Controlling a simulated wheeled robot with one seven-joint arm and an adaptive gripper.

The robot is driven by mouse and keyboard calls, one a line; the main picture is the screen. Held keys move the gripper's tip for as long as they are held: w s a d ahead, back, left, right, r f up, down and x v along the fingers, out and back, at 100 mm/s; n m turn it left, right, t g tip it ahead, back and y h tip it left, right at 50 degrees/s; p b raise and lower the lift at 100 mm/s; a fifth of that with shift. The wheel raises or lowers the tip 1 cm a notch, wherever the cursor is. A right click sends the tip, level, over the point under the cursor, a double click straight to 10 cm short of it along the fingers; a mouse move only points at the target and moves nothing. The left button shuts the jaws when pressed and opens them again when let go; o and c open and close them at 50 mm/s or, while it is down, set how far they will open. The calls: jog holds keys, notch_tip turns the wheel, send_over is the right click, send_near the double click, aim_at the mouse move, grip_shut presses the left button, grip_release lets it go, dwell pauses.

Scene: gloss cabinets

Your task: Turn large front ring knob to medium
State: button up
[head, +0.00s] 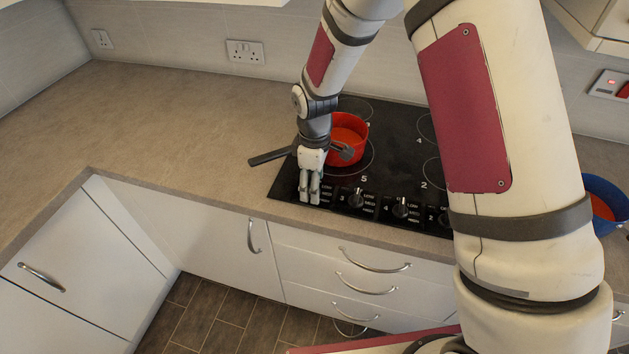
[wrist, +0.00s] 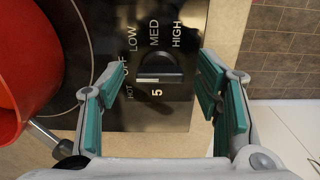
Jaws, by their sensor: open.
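The knob (wrist: 161,74) marked 5 lies on the black control strip, with HOT, OFF, LOW, MED and HIGH printed around it in the wrist view. Its grip bar runs across the picture; a pale mark shows on its left part, on the OFF side. My gripper (wrist: 161,70) is open, its teal-padded fingers on either side of the knob with gaps to both. In the head view my gripper (head: 310,193) points down at the left front of the black hob (head: 289,187) and hides this knob.
A red pot (head: 347,125) stands on the front ring beside my gripper, and its rim shows at left in the wrist view (wrist: 22,110). More knobs (head: 356,197) line the strip to the right. A blue pot (head: 607,190) stands at far right. The left counter (head: 170,125) is clear.

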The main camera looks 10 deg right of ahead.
jog(key=c, duration=1.2)
jog(key=shift+o, duration=0.2)
jog(key=shift+m, duration=0.4)
jog(key=m, duration=0.2)
jog(key=shift+m, duration=0.4)
jog(key=m, duration=0.4)
jog(key=shift+s+a+m, duration=0.1)
jog(key=shift+m, duration=0.2)
jog(key=m, duration=0.3)
jog(key=shift+m, duration=0.3)
jog(key=shift+a+m+p, duration=0.1)
jog(key=shift+m+p, duration=0.3)
jog(key=shift+m, duration=1.6)
